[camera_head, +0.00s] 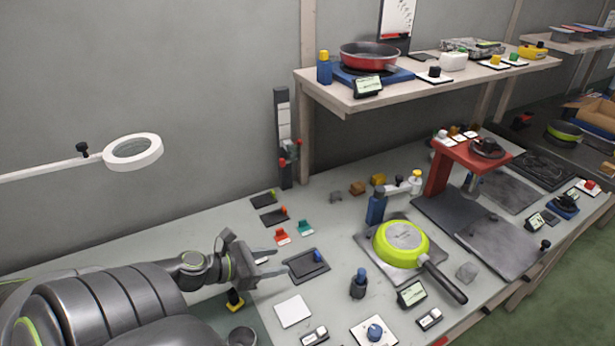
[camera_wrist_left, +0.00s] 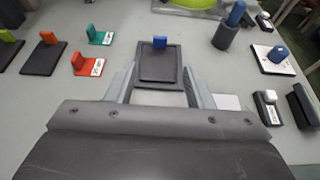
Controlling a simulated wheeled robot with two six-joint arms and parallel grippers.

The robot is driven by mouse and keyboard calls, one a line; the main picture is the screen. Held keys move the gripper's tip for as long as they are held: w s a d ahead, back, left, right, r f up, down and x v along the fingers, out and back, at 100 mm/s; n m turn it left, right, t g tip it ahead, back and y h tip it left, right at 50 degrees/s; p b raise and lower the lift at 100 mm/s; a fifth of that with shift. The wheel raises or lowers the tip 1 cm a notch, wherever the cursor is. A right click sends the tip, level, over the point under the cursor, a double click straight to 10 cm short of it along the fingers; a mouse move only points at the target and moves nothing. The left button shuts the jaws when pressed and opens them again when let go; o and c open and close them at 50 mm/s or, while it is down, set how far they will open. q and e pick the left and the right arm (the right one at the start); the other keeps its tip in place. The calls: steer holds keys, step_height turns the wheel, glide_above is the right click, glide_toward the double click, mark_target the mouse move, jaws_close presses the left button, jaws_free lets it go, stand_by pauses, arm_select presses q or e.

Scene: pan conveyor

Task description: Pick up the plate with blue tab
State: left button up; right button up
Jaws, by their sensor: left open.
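The dark plate with the blue tab (camera_head: 302,265) lies in a shallow dark frame on the grey table. Its small upright blue tab (camera_head: 317,256) stands near the far right edge in the head view. In the left wrist view the plate (camera_wrist_left: 158,65) is straight ahead, with its blue tab (camera_wrist_left: 160,42) at the far edge. My left gripper (camera_head: 275,263) is open and empty, just left of the plate in the head view. In the wrist view its two fingers flank the near part of the plate. I cannot tell the height of the fingers above the table. My right gripper is not in view.
A white square (camera_head: 292,311) lies in front. A ring lamp (camera_head: 133,152) hangs left.

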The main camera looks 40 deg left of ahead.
mark_target(316, 256)
arm_select(q)
steer(key=shift+b+x, duration=0.5)
steer(key=shift+x, duration=0.65)
steer(key=p+x, duration=0.2)
steer(key=x, duration=0.1)
steer(key=shift+w, duration=0.4)
steer(key=shift+p+x, duration=0.3)
steer(key=shift+x, duration=0.85)
steer(key=x, duration=0.4)
steer(key=shift+d+f, duration=0.1)
steer(key=shift+f, duration=0.2)
steer(key=shift+s, duration=0.1)
jaws_close()
